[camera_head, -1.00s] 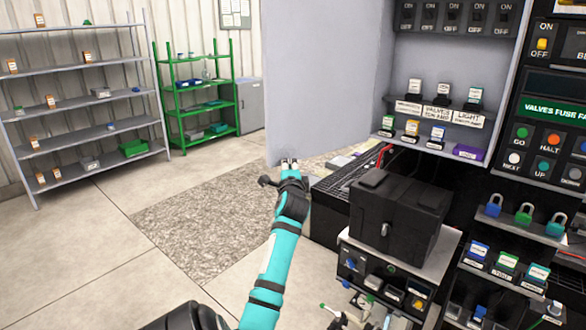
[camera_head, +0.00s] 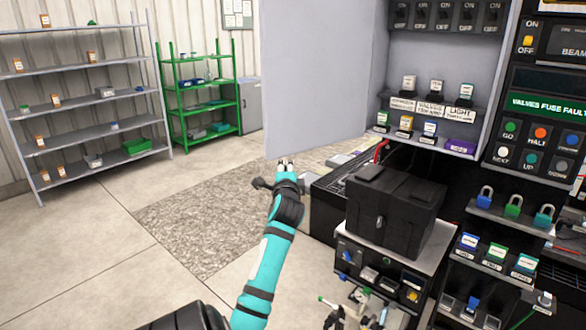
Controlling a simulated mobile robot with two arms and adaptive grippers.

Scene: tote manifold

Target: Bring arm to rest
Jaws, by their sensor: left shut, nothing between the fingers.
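My left arm reaches forward from the bottom of the head view, with teal links and black joints. My left gripper (camera_head: 286,163) is at its far end, small and partly hidden by the wrist. It is shut and empty, just below the lower edge of the grey cabinet door (camera_head: 318,85) and left of the black keyboard-like unit (camera_head: 330,186). I cannot tell whether it touches the door. My right gripper is not in view.
A black box (camera_head: 392,215) stands on a small cabinet right of my arm. The control panel (camera_head: 540,130) and padlocks (camera_head: 512,207) are at the right. A grey shelf (camera_head: 85,137) and a green shelf (camera_head: 203,105) stand at the back left. The floor (camera_head: 90,250) left of my arm is clear.

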